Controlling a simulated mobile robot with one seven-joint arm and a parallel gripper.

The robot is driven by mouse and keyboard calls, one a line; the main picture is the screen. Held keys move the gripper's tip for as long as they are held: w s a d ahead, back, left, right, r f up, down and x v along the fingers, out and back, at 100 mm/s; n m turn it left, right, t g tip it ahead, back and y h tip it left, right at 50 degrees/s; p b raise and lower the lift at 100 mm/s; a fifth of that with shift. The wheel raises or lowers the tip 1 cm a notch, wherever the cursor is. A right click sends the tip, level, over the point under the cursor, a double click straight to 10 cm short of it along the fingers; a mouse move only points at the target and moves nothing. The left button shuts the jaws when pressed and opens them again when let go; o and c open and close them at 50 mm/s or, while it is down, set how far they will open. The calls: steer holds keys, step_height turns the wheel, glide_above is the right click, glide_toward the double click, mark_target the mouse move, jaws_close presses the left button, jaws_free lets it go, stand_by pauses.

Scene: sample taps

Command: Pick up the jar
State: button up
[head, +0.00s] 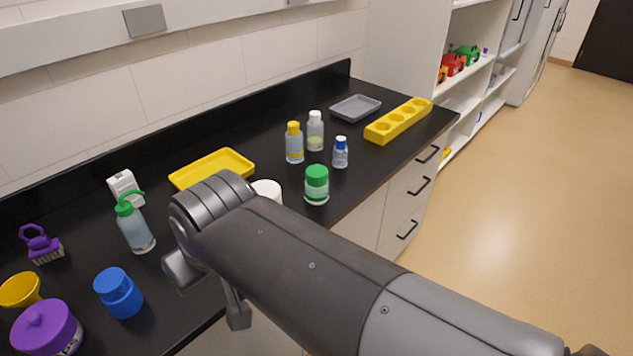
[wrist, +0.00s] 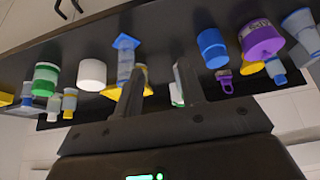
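Several jar-like containers stand on the black bench, and I cannot tell which one the task means. A green-lidded jar (head: 316,185) stands right of my arm and shows at the left of the wrist view (wrist: 46,79). A white jar (head: 267,189) is mostly hidden behind my arm but is plain in the wrist view (wrist: 92,75). A blue jar (head: 119,293) and a purple lidded jar (head: 47,329) stand at lower left. They also show at the right of the wrist view. My gripper (wrist: 158,80) is open and empty, with its fingers apart near the bench's front edge.
A clear vessel with a blue base (wrist: 126,57) stands near the white jar. A green-topped bottle (head: 134,228), yellow tray (head: 212,167), small bottles (head: 294,143), grey tray (head: 355,108) and yellow rack (head: 398,121) crowd the bench. The floor (head: 540,180) at right is clear.

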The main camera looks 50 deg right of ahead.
steer(key=shift+o, duration=0.4)
steer(key=o, duration=0.9)
steer(key=shift+r, duration=0.1)
